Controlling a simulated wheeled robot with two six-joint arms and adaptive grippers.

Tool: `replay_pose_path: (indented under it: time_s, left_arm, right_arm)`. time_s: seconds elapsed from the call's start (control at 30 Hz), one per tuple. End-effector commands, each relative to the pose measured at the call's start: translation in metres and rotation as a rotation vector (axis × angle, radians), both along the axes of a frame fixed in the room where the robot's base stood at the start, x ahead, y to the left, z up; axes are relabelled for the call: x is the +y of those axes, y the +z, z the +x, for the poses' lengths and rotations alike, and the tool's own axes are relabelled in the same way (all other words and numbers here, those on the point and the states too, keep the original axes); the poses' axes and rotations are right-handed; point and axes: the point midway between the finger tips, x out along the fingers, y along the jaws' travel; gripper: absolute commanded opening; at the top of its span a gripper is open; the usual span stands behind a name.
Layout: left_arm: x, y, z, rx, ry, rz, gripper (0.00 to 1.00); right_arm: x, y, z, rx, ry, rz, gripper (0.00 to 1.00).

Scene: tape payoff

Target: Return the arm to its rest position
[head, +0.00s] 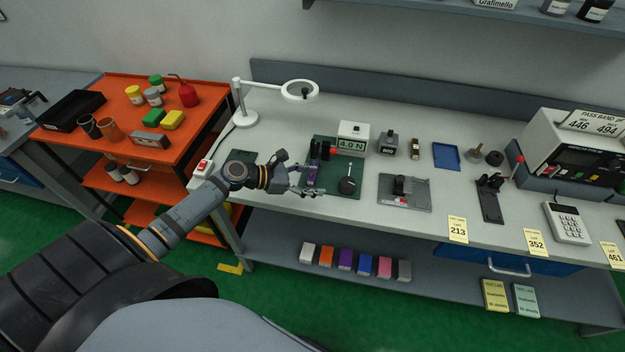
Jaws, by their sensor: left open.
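My left arm reaches in from the lower left over the grey bench (265,137). Its gripper (311,179) is open, with its fingers spread at the left part of a dark green mat (351,187). A small purple and black piece (312,172) stands on the mat at the open fingers. I cannot tell whether the fingers touch it. My right gripper is not in view.
A white magnifier lamp (240,105) stands at the bench's back left. An orange cart (112,88) with pots stands to the left. Fixtures (404,192) and a tester (565,150) stand to the right. Several coloured boxes (345,260) sit on the lower shelf.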

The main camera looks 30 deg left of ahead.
Motion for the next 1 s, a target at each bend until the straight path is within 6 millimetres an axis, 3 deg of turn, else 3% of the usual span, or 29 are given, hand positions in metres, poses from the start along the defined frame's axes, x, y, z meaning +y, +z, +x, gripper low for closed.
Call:
replay_pose_path:
  time_s: [0.27,0.37,0.5,0.6,0.8,1.0]
  left_arm:
    - [-0.001,0.0,0.0,-0.002,-0.004,0.003,0.68]
    - [-0.015,-0.007,-0.011,-0.046,-0.073,0.079,0.68]
    - [-0.069,-0.037,-0.066,-0.298,-0.443,0.477,0.68]
    - [-0.09,-0.054,-0.107,-0.528,-0.779,0.838,0.68]
    - [-0.078,-0.061,-0.147,-0.74,-1.232,1.294,0.68]
    - [-0.051,-0.051,-0.17,-0.778,-1.554,1.551,0.68]
  right_arm:
    - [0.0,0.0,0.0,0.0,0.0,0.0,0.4]
    - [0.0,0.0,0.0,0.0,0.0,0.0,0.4]
    - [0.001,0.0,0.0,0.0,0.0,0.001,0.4]
    - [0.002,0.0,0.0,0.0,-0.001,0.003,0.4]
    - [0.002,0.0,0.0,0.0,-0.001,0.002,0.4]
    - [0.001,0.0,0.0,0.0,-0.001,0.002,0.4]
